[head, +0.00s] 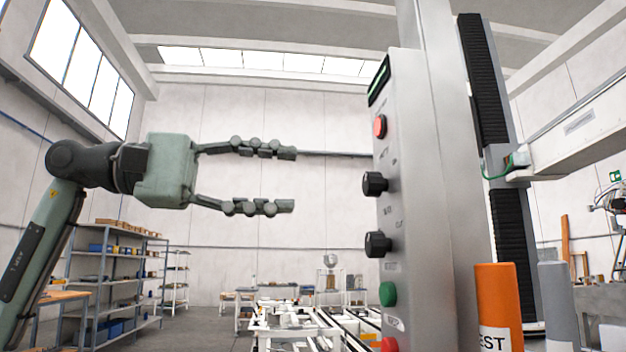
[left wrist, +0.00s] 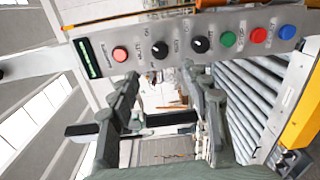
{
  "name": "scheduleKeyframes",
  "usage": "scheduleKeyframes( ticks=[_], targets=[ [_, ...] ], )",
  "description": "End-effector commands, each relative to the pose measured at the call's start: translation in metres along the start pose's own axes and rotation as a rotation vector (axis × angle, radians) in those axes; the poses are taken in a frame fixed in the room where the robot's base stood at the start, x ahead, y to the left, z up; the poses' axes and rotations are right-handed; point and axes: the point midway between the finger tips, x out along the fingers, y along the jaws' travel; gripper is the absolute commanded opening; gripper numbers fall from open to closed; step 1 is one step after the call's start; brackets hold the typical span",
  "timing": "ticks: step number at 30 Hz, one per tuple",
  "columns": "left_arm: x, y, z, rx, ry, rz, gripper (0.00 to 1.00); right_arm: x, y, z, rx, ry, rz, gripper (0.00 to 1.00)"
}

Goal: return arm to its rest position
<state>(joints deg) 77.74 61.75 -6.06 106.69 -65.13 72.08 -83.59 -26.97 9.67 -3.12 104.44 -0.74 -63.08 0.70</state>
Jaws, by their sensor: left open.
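My left gripper (head: 294,180) is raised at the left of the head view, its two fingers spread apart and pointing right. It is empty, with a gap between its fingertips and the grey control panel (head: 408,160). The panel carries a red button (head: 379,126), two black knobs (head: 375,184) (head: 377,244), a green button (head: 387,293) and a lower red button (head: 389,344). In the left wrist view, the open fingers (left wrist: 165,95) point toward the panel (left wrist: 185,40), which lies across the top with a blue button (left wrist: 287,32) at its right end. My right gripper is not in view.
A grey column with a black cable chain (head: 483,85) rises behind the panel. An orange post (head: 497,300) and a grey post (head: 556,300) stand at lower right. Shelves (head: 115,285) stand at lower left. A roller conveyor (left wrist: 250,105) shows in the left wrist view.

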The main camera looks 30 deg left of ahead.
Motion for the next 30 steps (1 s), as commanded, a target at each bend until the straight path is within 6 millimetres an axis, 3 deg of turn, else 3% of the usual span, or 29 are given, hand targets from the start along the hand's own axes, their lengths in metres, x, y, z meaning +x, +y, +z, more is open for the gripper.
scheduleKeyframes(
  ticks=[6, 22, 26, 30],
  targets=[
    [-0.013, -0.001, 0.0, 0.0, 0.0, -0.002, 0.48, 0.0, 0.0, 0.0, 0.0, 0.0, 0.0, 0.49],
    [-0.011, -0.001, 0.0, -0.007, -0.006, 0.001, 0.48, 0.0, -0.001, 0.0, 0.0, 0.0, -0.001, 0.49],
    [0.01, -0.007, -0.006, -0.147, -0.088, 0.049, 0.48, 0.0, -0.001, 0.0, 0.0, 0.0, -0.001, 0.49],
    [0.054, -0.021, -0.033, -0.589, -0.29, 0.203, 0.48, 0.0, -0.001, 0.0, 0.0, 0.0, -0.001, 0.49]
  ],
)
